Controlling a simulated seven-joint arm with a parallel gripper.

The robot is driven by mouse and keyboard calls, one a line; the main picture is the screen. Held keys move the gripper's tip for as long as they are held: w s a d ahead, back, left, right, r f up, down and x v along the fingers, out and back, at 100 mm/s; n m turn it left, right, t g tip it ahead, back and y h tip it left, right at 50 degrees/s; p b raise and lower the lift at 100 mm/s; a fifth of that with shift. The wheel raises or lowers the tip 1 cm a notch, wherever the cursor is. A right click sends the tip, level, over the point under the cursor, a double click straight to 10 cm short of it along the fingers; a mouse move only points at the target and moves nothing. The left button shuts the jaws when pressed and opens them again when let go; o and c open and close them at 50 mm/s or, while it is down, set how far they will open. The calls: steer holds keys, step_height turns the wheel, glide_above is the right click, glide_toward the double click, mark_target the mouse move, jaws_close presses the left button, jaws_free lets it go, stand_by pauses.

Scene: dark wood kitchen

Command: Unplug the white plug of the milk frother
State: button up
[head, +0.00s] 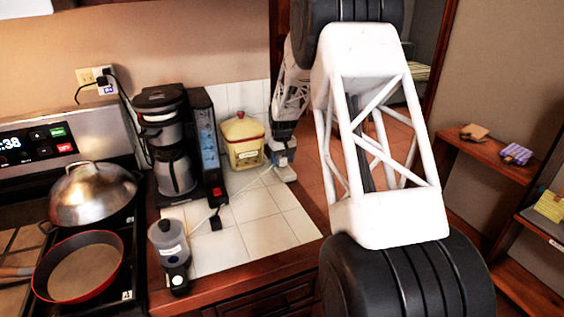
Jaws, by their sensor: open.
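The milk frother (170,252), a grey and clear jar on a dark base, stands near the front edge of the tiled counter. A thin white cord (243,191) runs from near it across the tiles toward my gripper (284,168). My gripper is low over the right part of the counter, right of the yellow canister, and open. Its fingers are small and partly unclear. The white plug cannot be made out clearly; the cord's far end merges with the area at my gripper. I cannot tell whether anything lies between the fingers.
A coffee maker (166,140) and a black tower with a red switch (209,150) stand at the counter's back left. A yellow canister (243,140) is beside them. A wall outlet (88,76) holds a black plug. A pan (85,268) and domed lid (90,193) occupy the stove.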

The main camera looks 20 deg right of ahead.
mark_target(282, 156)
jaws_close()
stand_by(0.3)
steer(key=shift+r, duration=0.85)
steer(key=shift+r, duration=0.75)
steer(key=shift+r, duration=1.4)
